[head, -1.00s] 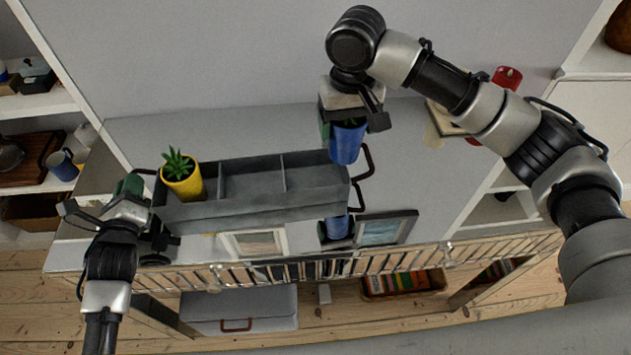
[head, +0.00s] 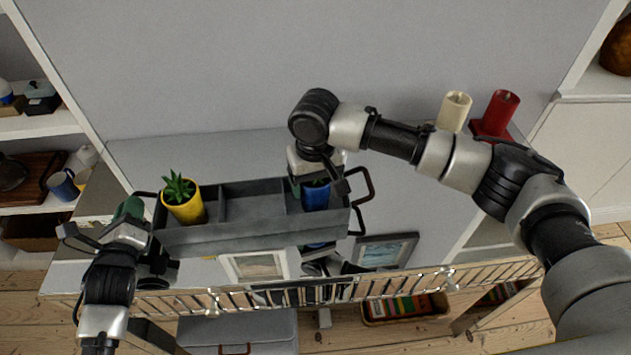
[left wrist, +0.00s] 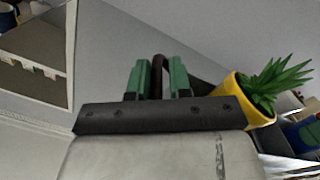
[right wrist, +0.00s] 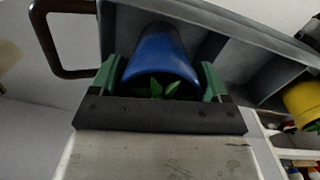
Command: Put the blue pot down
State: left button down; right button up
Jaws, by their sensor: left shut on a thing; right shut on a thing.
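The blue pot (head: 316,196) with a green plant is at the right compartment of the grey tray (head: 205,236). My right gripper (head: 318,180) is shut around the pot from above. In the right wrist view the blue pot (right wrist: 160,57) is between the green finger pads, with tray walls around it. I cannot tell if its base touches the tray floor. My left gripper (head: 131,207) is shut on the tray's left handle; in the left wrist view the brown handle (left wrist: 158,72) stands between the green pads. A yellow pot (head: 186,208) with a succulent stands in the left compartment.
The tray's middle compartment is empty. Its right handle (head: 362,186) is close to my right gripper. A cream candle (head: 453,112) and a red candle (head: 500,112) stand at the back right. A picture frame (head: 386,251) and a slatted rail (head: 400,286) are in front.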

pick_arm(q)
jog(key=shift+f, duration=0.4)
pick_arm(e)
jog(key=shift+f, duration=0.2)
jog(key=shift+f, duration=0.2)
pick_arm(q)
jog(key=shift+s, duration=0.1)
pick_arm(e)
jog(key=o, duration=1.1)
jog(key=shift+o, duration=0.2)
jog(key=shift+r, duration=0.1)
notch_tip(320, 180, up, 12)
jog(key=shift+r, duration=0.1)
pick_arm(q)
jog(key=c, duration=1)
grip_release()
jog(key=shift+o, duration=0.2)
jog(key=shift+a+r, duration=0.1)
pick_arm(e)
jog(key=shift+w+a, duration=0.1)
